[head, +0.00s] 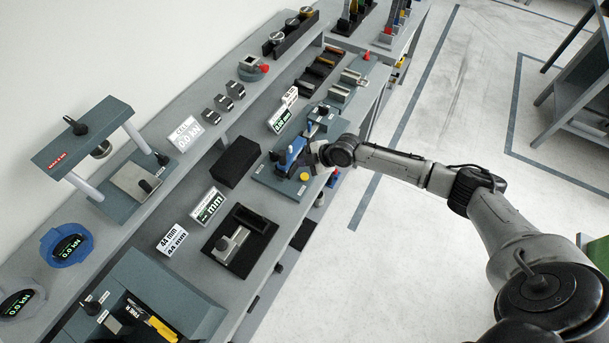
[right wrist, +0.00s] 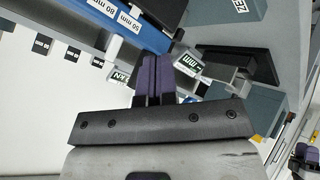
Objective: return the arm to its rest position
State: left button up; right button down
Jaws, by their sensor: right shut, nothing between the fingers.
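My right arm reaches in from the right in the head view. Its right gripper (head: 297,160) is over the blue-and-grey device on the bench, and the device partly merges with the fingers in this view. In the right wrist view the two dark purple fingers of the right gripper (right wrist: 153,66) lie side by side, shut, with nothing held between them. I cannot tell whether the fingertips touch the device.
The grey bench (head: 203,263) carries a press frame (head: 83,143), a black block (head: 238,161), a small vise (head: 231,243), readout signs (head: 208,206) and blue-rimmed dials (head: 67,245). Open floor (head: 430,110) lies right of the bench. Another table (head: 580,95) stands at the far right.

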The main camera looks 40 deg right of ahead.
dwell(0.5)
jog(key=shift+s+f+m, duration=0.1)
jog(key=shift+m, duration=0.6)
jog(key=s+a+r+m+h, duration=0.6)
jog(key=s+a+r+m, duration=0.25)
jog(key=s+r, duration=0.35)
jog(key=s+a+f+m+g, duration=0.1)
jog(key=s+a+f, duration=0.1)
jog(key=s+f, duration=0.35)
jog(key=s+a+f+m+g+y, duration=0.1)
jog(key=s+f+g, duration=0.1)
jog(key=s, duration=0.7)
jog(key=s+a+f+m+g, duration=0.1)
jog(key=s+a+f+m, duration=0.15)
jog(key=s, duration=0.45)
notch_tip(320, 180, up, 18)
jog(key=n+p, duration=0.1)
jog(key=p, duration=1.7)
jog(key=shift+s+d+p, duration=0.3)
jog(key=shift+d+p, duration=0.05)
jog(key=shift+d, duration=0.05)
